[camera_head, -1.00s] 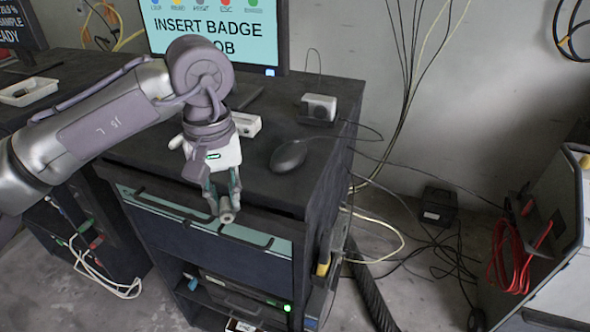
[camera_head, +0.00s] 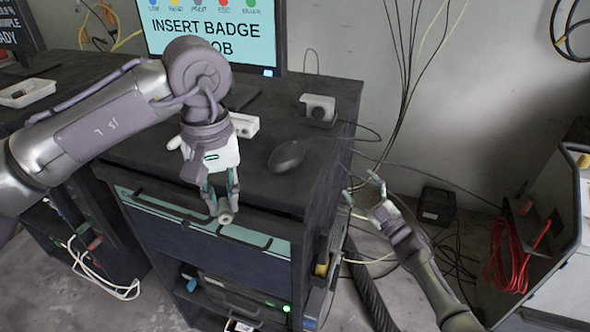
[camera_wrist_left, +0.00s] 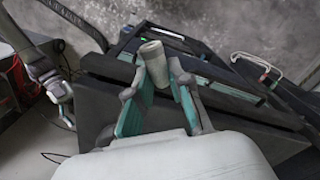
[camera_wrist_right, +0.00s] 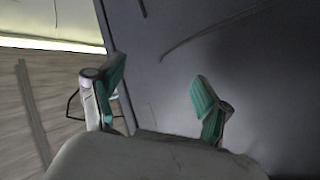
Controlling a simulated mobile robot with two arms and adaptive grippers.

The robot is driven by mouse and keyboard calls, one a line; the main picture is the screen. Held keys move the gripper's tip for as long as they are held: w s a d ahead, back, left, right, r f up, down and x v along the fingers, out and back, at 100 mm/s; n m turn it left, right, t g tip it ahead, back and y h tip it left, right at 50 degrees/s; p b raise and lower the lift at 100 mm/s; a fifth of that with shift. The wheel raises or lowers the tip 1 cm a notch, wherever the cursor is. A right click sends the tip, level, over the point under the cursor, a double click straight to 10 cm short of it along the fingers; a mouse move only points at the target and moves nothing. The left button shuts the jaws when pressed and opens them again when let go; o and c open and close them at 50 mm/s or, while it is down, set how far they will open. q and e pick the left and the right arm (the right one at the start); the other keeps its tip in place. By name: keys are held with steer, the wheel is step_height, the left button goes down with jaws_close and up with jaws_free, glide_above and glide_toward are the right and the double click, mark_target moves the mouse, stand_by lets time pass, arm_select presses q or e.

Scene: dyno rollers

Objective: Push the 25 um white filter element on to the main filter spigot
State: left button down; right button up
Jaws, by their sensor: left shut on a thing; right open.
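My left gripper (camera_head: 223,203) is shut on a small pale cylinder, the white filter element (camera_head: 225,218), above the front edge of the dark cabinet. In the left wrist view the element (camera_wrist_left: 153,62) stands out between the teal finger pads, its round end showing. Its 25 um marking cannot be read. My right gripper (camera_head: 360,186) is open and empty, right of the cabinet and apart from the left gripper. In the right wrist view the open fingers (camera_wrist_right: 158,80) face a plain grey surface. I cannot make out the main filter spigot in any view.
The dark cabinet (camera_head: 205,260) has a teal-edged front with handles. On its top are a monitor (camera_head: 210,35), a black mouse (camera_head: 287,156) and a small grey box (camera_head: 318,110). Cables hang at its right side. A white-sided unit (camera_head: 560,250) with red cable stands far right.

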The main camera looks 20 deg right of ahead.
steer(key=s+a+r+n+g+y, duration=0.2)
steer(key=a+r+n+g+y, duration=0.2)
steer(key=r+n+y, duration=0.6)
steer(key=s+a+r+n+g+y, duration=0.1)
steer(key=a+r+n+g+y, duration=0.25)
steer(key=r+n, duration=0.75)
steer(key=s+a+r+n+g, duration=0.3)
steer(key=a+r+g, duration=0.1)
steer(key=a+g, duration=0.1)
arm_select(q)
steer(key=shift+s, duration=0.1)
arm_select(e)
steer(key=n+g+h, duration=0.7)
steer(key=n+g, duration=0.1)
steer(key=n, duration=1)
glide_toward(226, 208)
steer(key=v, duration=0.2)
steer(key=shift+t, duration=0.25)
steer(key=x, duration=1.2)
steer(key=shift+s+r, duration=0.2)
